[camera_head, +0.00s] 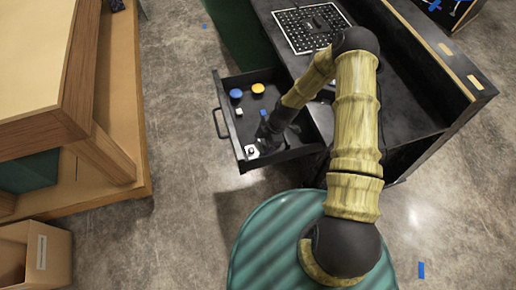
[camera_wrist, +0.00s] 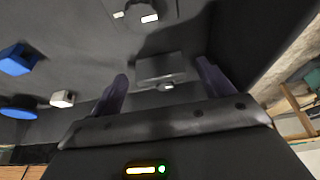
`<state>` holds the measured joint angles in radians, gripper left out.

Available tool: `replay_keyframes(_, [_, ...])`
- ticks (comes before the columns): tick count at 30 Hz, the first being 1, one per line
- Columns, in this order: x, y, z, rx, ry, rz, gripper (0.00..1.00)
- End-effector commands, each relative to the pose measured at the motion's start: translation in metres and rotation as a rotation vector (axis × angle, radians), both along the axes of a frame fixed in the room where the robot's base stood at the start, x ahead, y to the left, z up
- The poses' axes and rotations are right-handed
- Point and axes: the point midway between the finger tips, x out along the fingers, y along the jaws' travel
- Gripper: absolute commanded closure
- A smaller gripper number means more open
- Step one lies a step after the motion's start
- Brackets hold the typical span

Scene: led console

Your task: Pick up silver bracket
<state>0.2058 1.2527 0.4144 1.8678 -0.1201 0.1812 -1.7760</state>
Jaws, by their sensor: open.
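My gripper (camera_head: 268,131) reaches down into the open drawer, its jaws mostly hidden by the wrist in the head view. In the wrist view my gripper (camera_wrist: 163,80) is open, with dark fingers on either side of a grey bracket-like piece (camera_wrist: 160,66). This piece, likely the silver bracket, lies in shadow on the drawer floor, ahead of and between the fingertips; contact cannot be told. A second piece with bright white faces (camera_wrist: 149,18) lies farther off, at the top of the wrist view. A white piece (camera_head: 251,152) also shows at the drawer's front corner in the head view.
The black drawer (camera_head: 226,97) holds a blue round piece (camera_head: 236,94), a yellow one (camera_head: 258,88), a small white block (camera_head: 239,111) and a small blue piece (camera_head: 263,112). Its walls surround my gripper. The console (camera_head: 400,100) stands right, a wooden table (camera_head: 40,60) left.

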Motion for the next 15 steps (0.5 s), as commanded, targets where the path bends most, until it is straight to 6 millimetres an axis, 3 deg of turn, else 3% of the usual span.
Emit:
replay_keyframes(7, [-0.0002,0.0007,0.0003,0.0,0.001,0.001,0.2])
replay_keyframes(15, [0.0008,-0.0032,0.0004,0.0,0.0,-0.006,0.71])
